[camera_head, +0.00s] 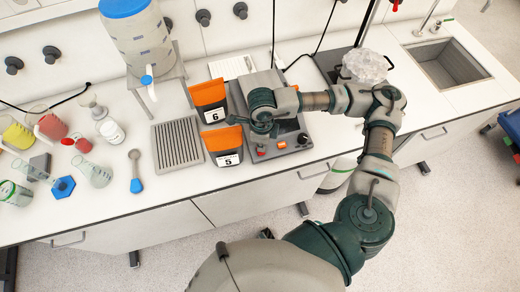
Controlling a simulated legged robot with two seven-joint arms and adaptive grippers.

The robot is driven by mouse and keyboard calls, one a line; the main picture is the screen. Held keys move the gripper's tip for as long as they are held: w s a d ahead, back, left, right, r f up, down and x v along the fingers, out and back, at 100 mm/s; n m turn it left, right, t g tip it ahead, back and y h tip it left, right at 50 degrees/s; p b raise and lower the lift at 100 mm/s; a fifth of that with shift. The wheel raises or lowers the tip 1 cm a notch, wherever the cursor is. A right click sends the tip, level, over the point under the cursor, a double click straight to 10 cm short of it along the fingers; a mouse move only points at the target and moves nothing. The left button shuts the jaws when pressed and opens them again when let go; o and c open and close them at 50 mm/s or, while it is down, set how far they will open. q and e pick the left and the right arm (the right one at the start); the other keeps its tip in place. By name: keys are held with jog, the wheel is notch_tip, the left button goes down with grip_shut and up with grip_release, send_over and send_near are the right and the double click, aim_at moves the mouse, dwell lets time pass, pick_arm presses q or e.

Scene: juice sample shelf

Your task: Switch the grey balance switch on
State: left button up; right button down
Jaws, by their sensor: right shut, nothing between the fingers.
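The grey balance (290,127) stands on the white counter near its front edge, right of two orange-topped boxes. Its front panel carries a red part (261,150), an orange part (281,145) and a dark knob (303,139). I cannot tell which of these small parts is the switch, or its position. My right gripper (262,129) is over the balance's left front part, pointing down, shut and empty. It hides part of the balance's top and panel. I cannot tell whether the fingertips touch the panel. My left gripper is out of view.
Box 6 (209,101) and box 5 (224,146) stand close left of my right gripper. A drain rack (178,144), dispenser (138,45) and several flasks lie farther left. A clear ice-like lump (366,66) and a sink (448,64) are behind my right arm.

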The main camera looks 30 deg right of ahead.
jog(key=shift+f+b, duration=1.05)
jog(key=shift+f, duration=0.1)
dwell(0.8)
jog(key=shift+r, duration=0.1)
jog(key=shift+r+p, duration=0.55)
jog(key=shift+r, duration=0.25)
jog(key=shift+r+p, duration=1.4)
jog(key=shift+r, duration=1.3)
